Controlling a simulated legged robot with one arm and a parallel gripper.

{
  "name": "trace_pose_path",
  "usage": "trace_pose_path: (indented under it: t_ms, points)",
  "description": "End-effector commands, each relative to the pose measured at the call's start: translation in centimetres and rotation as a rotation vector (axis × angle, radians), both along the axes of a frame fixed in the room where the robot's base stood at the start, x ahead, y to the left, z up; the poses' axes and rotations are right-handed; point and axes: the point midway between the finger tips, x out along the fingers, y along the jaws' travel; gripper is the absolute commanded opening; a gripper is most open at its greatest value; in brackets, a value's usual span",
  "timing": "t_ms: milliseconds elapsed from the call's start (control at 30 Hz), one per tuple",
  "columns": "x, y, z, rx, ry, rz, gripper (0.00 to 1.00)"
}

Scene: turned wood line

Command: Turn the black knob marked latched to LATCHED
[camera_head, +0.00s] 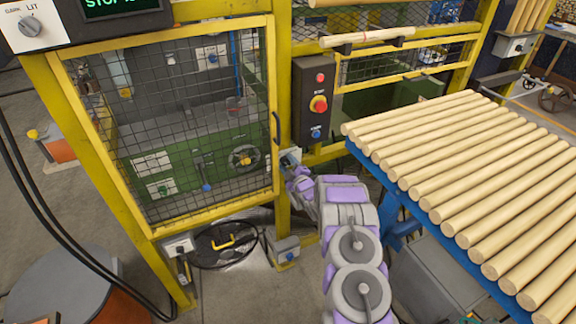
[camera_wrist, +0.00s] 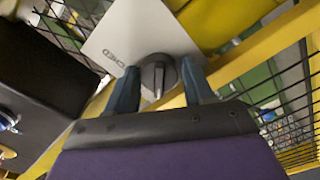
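The black knob (camera_wrist: 158,76) sits on a pale plate (camera_wrist: 135,30), with its pale-marked pointer toward the bottom of the wrist view. Lettering on the plate, left of the knob, is only partly readable. My gripper (camera_wrist: 161,68) is open, with one blue-grey finger on each side of the knob. Whether either finger touches it I cannot tell. In the head view my gripper (camera_head: 294,172) reaches the plate (camera_head: 290,158) on the yellow post beside the cage door; the knob is hard to make out there.
A mesh cage door (camera_head: 170,120) with a dark handle stands left of the post. A black control box (camera_head: 315,100) with a red button hangs above right. A blue-framed rack of wooden rods (camera_head: 470,170) is close on the right. A grey box (camera_head: 285,250) is low on the post.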

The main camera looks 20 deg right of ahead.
Motion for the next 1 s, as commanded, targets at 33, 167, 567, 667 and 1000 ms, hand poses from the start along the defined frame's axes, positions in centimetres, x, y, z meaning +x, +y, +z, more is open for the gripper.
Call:
trace_pose_path:
  t_ms: [33, 167, 567, 667, 1000]
  points:
    - [0.0, -0.01, -0.01, 0.0, 0.0, 0.0, 0.47]
    - [0.0, 0.01, -0.01, 0.0, 0.0, 0.0, 0.34]
    - [0.01, 0.06, 0.04, 0.059, 0.004, 0.001, 0.13]
    - [0.03, 0.05, 0.07, 0.11, 0.005, 0.001, 0.13]
    - [0.02, 0.07, -0.06, 0.132, 0.006, 0.001, 0.44]
